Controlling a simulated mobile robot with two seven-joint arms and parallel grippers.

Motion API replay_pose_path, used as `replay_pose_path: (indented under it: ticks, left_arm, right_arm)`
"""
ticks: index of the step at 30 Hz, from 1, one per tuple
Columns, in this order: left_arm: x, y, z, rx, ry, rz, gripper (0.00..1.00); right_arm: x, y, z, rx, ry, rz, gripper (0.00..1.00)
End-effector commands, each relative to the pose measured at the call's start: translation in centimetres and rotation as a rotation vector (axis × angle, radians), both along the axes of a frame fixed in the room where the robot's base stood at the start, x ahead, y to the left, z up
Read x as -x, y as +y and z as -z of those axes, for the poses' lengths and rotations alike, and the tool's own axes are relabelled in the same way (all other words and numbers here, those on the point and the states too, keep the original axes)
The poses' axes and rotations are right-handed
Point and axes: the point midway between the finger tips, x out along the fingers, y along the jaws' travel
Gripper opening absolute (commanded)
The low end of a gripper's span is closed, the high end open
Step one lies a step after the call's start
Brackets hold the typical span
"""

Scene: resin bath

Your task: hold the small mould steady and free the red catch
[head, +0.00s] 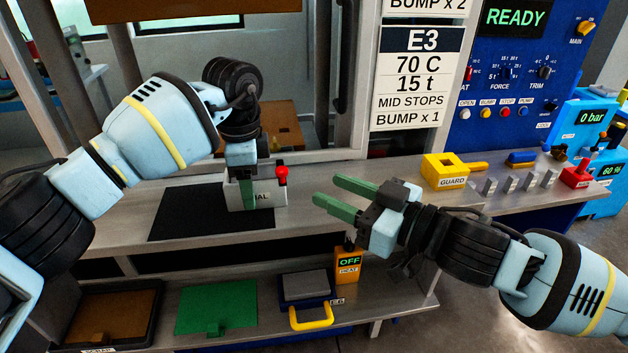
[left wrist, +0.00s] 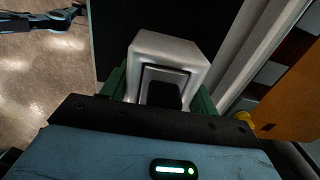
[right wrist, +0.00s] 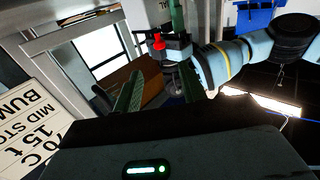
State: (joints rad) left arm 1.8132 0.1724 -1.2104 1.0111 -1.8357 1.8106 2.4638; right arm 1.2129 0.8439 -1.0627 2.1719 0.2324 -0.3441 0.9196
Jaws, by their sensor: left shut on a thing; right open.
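The small mould (head: 268,196), a silver block with a partly covered label ending in "AL", stands on the bench at the right edge of a black mat. The red catch (head: 281,174) stands up at its right end; it also shows in the right wrist view (right wrist: 158,42). My left gripper (head: 246,192) reaches down from above and is shut on the mould. The left wrist view shows the mould (left wrist: 168,48) between its green fingers. My right gripper (head: 326,196) is open and empty, to the right of the mould and catch, its fingers pointing toward them without touching.
The black mat (head: 185,215) lies left of the mould. A yellow GUARD block (head: 440,172) and several grey pieces stand further right on the bench. The lower shelf holds a green mat (head: 220,305), a yellow-handled mould (head: 305,288) and an orange HEAT box (head: 348,267).

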Motion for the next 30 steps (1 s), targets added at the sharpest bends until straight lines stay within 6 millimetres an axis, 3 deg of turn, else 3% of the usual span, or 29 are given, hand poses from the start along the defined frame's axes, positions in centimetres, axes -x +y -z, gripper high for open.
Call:
replay_pose_path:
  ticks: [6, 19, 20, 25, 30]
  left_arm:
    - [0.0, 0.0, -0.1, 0.0, -0.001, 0.0, 0.2]
    - [0.0, 0.0, -0.1, 0.0, -0.001, -0.001, 0.2]
    - [0.0, 0.0, -0.1, 0.0, -0.001, -0.001, 0.62]
    - [0.0, 0.0, -0.1, 0.0, -0.001, -0.001, 0.85]
    - [0.0, 0.0, 0.0, 0.0, 0.0, 0.0, 0.85]
  right_arm:
    - [1.2, -1.5, 0.0, 0.0, 0.0, 0.0, 0.41]
    - [1.4, -1.7, 0.0, 0.001, -0.001, 0.0, 0.41]
    - [1.4, -1.7, 0.0, 0.001, -0.001, 0.0, 0.41]
    - [1.4, -1.7, 0.0, 0.001, -0.001, 0.0, 0.41]
    - [1.4, -1.7, 0.0, 0.001, -0.001, 0.0, 0.41]
